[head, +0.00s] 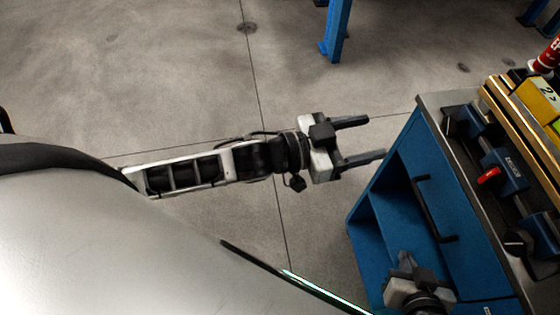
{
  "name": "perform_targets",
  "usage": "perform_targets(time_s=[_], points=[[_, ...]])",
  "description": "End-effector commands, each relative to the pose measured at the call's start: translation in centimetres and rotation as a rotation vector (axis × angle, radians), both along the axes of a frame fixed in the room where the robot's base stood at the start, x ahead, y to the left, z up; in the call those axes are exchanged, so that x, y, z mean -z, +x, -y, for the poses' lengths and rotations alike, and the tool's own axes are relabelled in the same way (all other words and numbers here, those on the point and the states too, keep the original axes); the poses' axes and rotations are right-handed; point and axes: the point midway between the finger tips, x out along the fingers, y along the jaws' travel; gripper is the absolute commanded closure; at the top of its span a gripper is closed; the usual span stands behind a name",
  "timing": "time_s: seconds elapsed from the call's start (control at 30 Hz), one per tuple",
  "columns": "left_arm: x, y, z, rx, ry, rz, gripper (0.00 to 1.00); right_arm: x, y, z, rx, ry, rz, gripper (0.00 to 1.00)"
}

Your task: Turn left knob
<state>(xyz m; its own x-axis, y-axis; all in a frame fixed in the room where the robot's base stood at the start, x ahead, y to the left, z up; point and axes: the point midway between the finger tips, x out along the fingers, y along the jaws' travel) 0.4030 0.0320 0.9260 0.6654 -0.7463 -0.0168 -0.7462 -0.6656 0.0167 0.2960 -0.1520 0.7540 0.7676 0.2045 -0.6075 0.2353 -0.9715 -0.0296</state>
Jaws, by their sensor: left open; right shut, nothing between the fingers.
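Several blue blocks with knob-like parts stand in a row on the worktop of a blue cabinet at the right. The far one (468,122) has a dark part on its left side. The middle one (507,170) carries a red knob (488,176). The near one has a dark knob (516,243). I cannot tell which is the left knob. My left gripper (375,138) is open and empty, left of the cabinet and apart from it, its fingers pointing right. My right gripper (407,264) is shut and empty at the bottom, in front of the cabinet's lower part.
The blue cabinet (400,203) has a dark worktop edge (440,140) and a black handle (430,208) on its front. A yellow box (540,98) and a red item (546,56) are at the upper right. Blue posts (336,30) stand behind. The grey floor around my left arm is clear.

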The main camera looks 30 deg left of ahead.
Motion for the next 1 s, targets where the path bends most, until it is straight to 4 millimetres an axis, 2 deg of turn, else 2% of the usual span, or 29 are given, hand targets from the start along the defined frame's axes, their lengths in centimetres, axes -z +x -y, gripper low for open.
perform_targets(time_s=[0.17,0.37,0.8,1.0], points=[[1.5,-0.2,-1.2,-0.129,0.016,-0.069,0.42,-0.8,-0.1,0.0,0.000,-0.003,-0.005,1.00],[4.4,-1.0,-3.5,-0.270,0.070,-0.165,0.42,-1.6,0.0,0.1,-0.001,-0.003,-0.002,1.00],[10.4,-5.4,-8.5,-0.473,0.208,-0.385,0.42,-2.9,0.1,0.1,0.000,-0.002,-0.002,1.00],[12.3,-7.4,-10.1,-0.521,0.257,-0.460,0.42,-3.2,0.1,0.1,0.000,-0.002,-0.001,1.00]])
